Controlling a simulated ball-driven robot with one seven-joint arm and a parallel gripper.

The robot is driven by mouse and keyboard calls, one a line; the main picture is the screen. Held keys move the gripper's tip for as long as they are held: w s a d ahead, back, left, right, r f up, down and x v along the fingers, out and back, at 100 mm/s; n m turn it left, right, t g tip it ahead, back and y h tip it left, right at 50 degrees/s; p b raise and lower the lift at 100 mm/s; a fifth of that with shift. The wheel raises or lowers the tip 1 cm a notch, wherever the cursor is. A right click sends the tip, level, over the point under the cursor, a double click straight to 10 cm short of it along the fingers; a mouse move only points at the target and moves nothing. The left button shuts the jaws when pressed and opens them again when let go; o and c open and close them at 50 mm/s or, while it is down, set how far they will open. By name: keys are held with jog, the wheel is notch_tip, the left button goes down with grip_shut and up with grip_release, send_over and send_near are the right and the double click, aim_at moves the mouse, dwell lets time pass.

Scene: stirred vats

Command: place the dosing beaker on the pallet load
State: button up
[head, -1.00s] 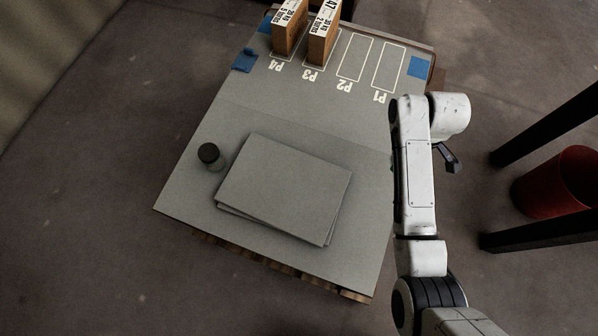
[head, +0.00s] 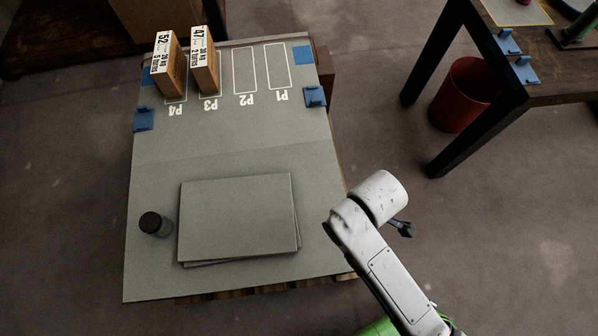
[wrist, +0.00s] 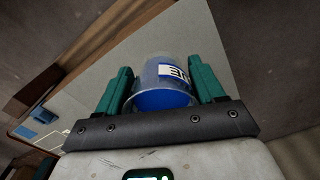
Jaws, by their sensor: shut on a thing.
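The dosing beaker (wrist: 163,90) is a clear cup with blue in it and a white label with dark letters. In the wrist view it sits between the two green fingers of my gripper (wrist: 163,88), which is shut on it. In the head view the beaker is hidden behind my arm; only a dark part of my gripper (head: 402,228) shows, off the right edge of the load. The pallet load (head: 160,180) has a flat grey top sheet, which also shows in the wrist view (wrist: 185,35).
Stacked grey sheets (head: 238,215) and a dark-capped jar (head: 152,224) stand on the near half. Two labelled boxes (head: 170,70) (head: 206,65) fill P4 and P3; the P2 (head: 244,75) and P1 outlines are empty. Blue clips (head: 315,97) edge the load. A table and red bin (head: 463,95) stand right.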

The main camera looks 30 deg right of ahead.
jog(key=w+f+b, duration=0.1)
jog(key=w+f, duration=0.3)
jog(key=w, duration=0.6)
jog(key=b, duration=0.1)
send_over(321, 194)
jog(key=f, duration=0.5)
jog(key=shift+s, duration=0.4)
jog(key=shift+w+f+b, duration=0.2)
jog(key=shift+f+b, duration=0.05)
jog(key=shift+f, duration=0.75)
jog(key=shift+w+f+b, duration=0.15)
jog(key=shift+f+b, duration=0.1)
jog(key=shift+f, duration=0.75)
jog(key=shift+f, duration=0.1)
jog(key=o, duration=1.1)
jog(key=shift+o, duration=0.2)
notch_tip(321, 194, up, 12)
jog(key=p, duration=0.2)
